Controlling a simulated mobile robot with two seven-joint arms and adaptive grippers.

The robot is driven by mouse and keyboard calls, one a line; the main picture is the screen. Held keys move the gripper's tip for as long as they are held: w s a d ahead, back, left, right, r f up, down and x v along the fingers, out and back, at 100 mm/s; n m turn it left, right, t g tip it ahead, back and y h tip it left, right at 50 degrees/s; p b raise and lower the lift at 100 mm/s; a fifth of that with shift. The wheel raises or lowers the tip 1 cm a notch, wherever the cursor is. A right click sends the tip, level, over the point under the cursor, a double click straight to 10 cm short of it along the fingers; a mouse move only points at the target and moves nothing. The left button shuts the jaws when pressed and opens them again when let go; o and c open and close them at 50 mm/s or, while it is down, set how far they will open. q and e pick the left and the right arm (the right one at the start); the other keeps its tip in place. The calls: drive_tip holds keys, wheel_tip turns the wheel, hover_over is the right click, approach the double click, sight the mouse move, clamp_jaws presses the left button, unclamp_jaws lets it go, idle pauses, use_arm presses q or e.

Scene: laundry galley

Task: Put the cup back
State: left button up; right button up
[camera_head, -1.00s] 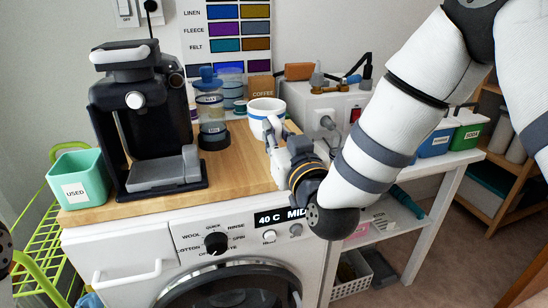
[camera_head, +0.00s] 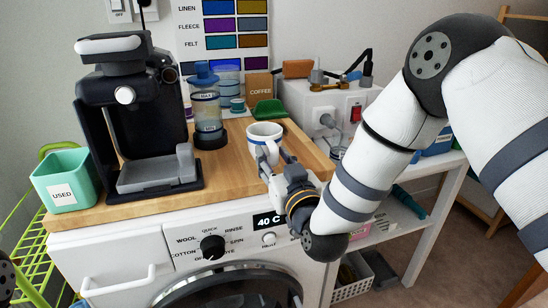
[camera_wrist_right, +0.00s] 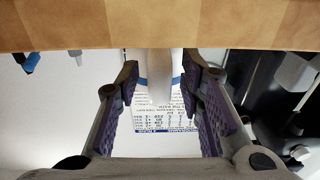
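The cup (camera_head: 264,131) is white with a blue band and stands upright on the wooden countertop (camera_head: 235,178), to the right of the coffee machine (camera_head: 130,120). My right gripper (camera_head: 277,162) is at the cup's front, low over the counter edge. In the right wrist view my gripper (camera_wrist_right: 162,80) is open, with one finger on each side of the white cup handle (camera_wrist_right: 165,70). A narrow gap shows between the handle and the left finger; the gap at the right finger is very small.
A clear canister (camera_head: 208,115) and a green dish (camera_head: 268,110) are behind the cup. A green "USED" bin (camera_head: 68,180) stands at the left. A white box (camera_head: 325,105) with switches is at the right. Bare wood lies between machine and cup.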

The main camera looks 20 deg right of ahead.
drive_tip(key=shift+r, duration=0.2)
drive_tip(key=shift+s, duration=0.35)
drive_tip(key=s+p, duration=0.1)
drive_tip(key=s, duration=1)
drive_tip(key=s+d+f+g, duration=0.1)
drive_tip(key=s+f+g, duration=0.3)
drive_tip(key=f, duration=0.5)
drive_tip(key=s+d+f+g, duration=0.1)
drive_tip(key=s+f+g, duration=0.25)
drive_tip(key=f, duration=0.55)
drive_tip(key=s+d+f+g, duration=0.2)
drive_tip(key=s+f+g, duration=0.75)
drive_tip(key=s, duration=0.75)
drive_tip(key=s+d+f+g, duration=0.1)
drive_tip(key=s+g, duration=0.1)
drive_tip(key=s, duration=0.5)
drive_tip(key=s+d+f+m+g+h, duration=0.1)
drive_tip(key=s+d+f+g, duration=0.1)
drive_tip(key=s, duration=0.6)
drive_tip(key=shift+w+f, duration=0.1)
